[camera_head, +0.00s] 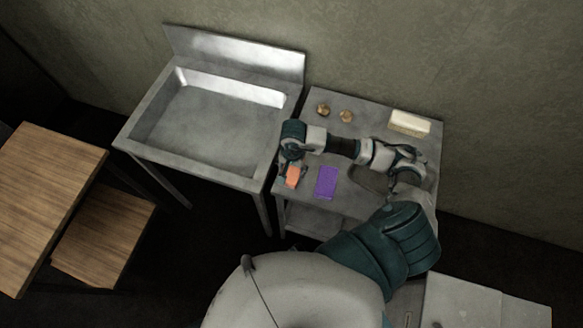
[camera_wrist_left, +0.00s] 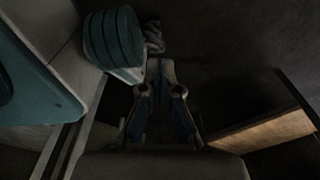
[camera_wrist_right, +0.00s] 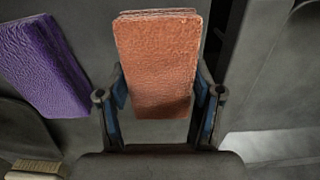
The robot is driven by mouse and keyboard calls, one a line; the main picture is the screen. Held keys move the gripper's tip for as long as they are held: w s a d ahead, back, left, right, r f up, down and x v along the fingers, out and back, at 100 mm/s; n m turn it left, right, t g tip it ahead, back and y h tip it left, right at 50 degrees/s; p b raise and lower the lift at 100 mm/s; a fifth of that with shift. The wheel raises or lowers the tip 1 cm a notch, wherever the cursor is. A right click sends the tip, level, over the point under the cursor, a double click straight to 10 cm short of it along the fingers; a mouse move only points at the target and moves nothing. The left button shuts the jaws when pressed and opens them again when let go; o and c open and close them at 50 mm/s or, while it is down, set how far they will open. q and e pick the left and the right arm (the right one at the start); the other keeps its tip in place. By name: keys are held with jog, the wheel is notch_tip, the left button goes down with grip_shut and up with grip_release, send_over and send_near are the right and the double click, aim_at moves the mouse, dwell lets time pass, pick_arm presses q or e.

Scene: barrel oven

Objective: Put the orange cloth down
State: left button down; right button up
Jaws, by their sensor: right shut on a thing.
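The orange cloth (camera_head: 292,178) is a folded, thick rectangle at the left front edge of the grey side table (camera_head: 380,205). My right gripper (camera_head: 293,168) is shut on it. In the right wrist view the orange cloth (camera_wrist_right: 158,62) stands between the two fingers, its far end reaching up past them. I cannot tell whether it touches the table top. A purple cloth (camera_head: 327,181) lies flat to its right and also shows in the right wrist view (camera_wrist_right: 40,65). My left gripper (camera_wrist_left: 160,78) shows only in its own wrist view, fingertips together, with nothing seen between them.
Two small brownish round things (camera_head: 323,110) and a pale block (camera_head: 409,123) sit along the table's back. A wooden table (camera_head: 45,190) and bench (camera_head: 105,240) stand at left.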

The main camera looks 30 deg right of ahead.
jog(key=shift+d+f, duration=0.1)
jog(key=shift+d, duration=0.25)
jog(key=o, duration=1)
jog(key=shift+d, duration=0.3)
jog(key=shift+o, duration=0.5)
jog(key=shift+d+f, duration=0.1)
jog(key=shift+d, duration=0.05)
jog(key=shift+a+r, duration=0.3)
jog(key=shift+a, duration=0.35)
notch_tip(320, 180, up, 5)
jog(key=shift+w+f, duration=0.1)
jog(key=shift+f, duration=0.1)
pick_arm(q)
jog(key=shift+w+r, duration=0.1)
pick_arm(e)
notch_tip(320, 180, up, 7)
jog(key=shift+d, duration=0.35)
